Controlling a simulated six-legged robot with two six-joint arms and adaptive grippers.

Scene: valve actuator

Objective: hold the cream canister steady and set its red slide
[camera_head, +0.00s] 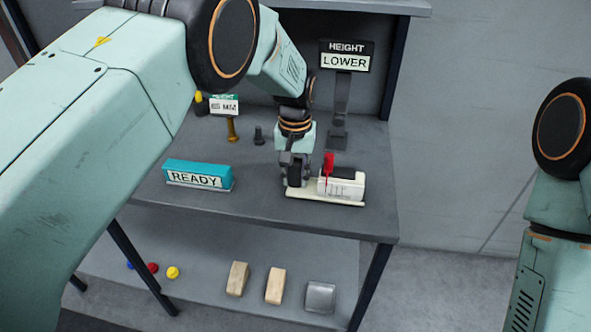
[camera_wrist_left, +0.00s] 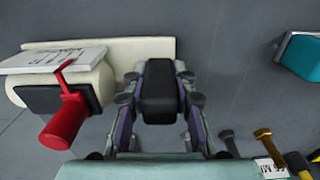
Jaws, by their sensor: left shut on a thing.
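The cream canister (camera_head: 347,188) lies on its cream base plate on the upper shelf, a white marked scale on its side. It also shows at the left of the left wrist view (camera_wrist_left: 98,80). Its red slide (camera_head: 328,165) stands up at the canister's left end; in the wrist view the red slide (camera_wrist_left: 64,122) juts toward the camera. My left gripper (camera_head: 295,180) is beside the canister, over the left end of the base plate. It is shut on a dark block (camera_wrist_left: 160,90) at the plate's end; the exact contact is partly hidden. My right gripper is out of view.
A teal box reading READY (camera_head: 198,177) stands left of the canister. A sign reading HEIGHT LOWER (camera_head: 345,62) stands behind. A small height sign (camera_head: 224,105), a brass peg (camera_head: 232,130) and a dark peg (camera_head: 258,136) are back left. Blocks and balls lie below.

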